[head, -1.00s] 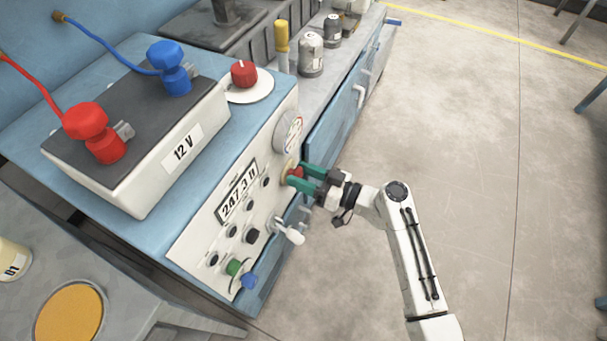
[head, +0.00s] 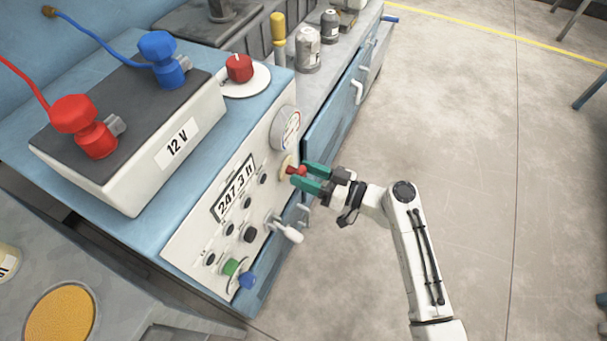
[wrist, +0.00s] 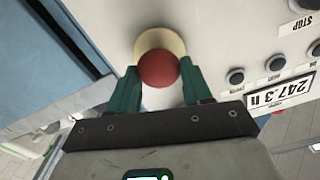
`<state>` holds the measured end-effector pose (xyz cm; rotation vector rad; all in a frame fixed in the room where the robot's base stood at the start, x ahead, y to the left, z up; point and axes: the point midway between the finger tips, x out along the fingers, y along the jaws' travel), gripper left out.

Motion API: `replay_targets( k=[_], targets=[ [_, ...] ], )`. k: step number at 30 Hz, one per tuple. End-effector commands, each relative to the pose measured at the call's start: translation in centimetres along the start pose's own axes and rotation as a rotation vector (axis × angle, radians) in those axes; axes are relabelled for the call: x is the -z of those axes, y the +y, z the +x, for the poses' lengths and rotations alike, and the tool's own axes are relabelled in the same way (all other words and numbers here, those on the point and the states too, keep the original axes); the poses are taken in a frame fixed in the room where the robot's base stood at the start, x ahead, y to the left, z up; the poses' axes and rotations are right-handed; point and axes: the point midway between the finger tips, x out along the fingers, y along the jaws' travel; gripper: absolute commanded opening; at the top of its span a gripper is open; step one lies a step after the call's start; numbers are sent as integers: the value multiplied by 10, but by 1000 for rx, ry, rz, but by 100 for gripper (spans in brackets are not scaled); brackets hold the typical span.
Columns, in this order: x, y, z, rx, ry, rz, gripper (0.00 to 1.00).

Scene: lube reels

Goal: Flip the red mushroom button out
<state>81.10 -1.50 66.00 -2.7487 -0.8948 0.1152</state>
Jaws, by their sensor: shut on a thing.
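The red mushroom button (head: 296,169) sits on the white front panel (head: 205,225), over a pale yellow round base. In the wrist view the red button (wrist: 158,68) is a round dome in front of its yellow base (wrist: 160,40). My gripper (head: 307,178) has green fingers, one on each side of the button. In the wrist view my gripper (wrist: 158,85) is shut on the button, with its fingertips at the dome's left and right sides. The button's stem is hidden behind the dome in the wrist view.
A display (head: 233,187), black buttons, a white lever handle (head: 288,232) and green and blue knobs share the panel. A round gauge (head: 287,129) sits above the button. A blue drawer front (head: 334,116) is beside the panel.

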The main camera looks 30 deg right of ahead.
Motion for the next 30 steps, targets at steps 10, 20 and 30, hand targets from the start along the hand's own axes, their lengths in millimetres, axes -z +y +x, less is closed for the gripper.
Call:
replay_targets(
  k=[10,20,30],
  targets=[
    [-1,0,-3,-3,-3,3,68],
    [-1,0,-3,-2,-3,2,75],
    [-2,1,-53,-7,-3,3,75]
  ],
)
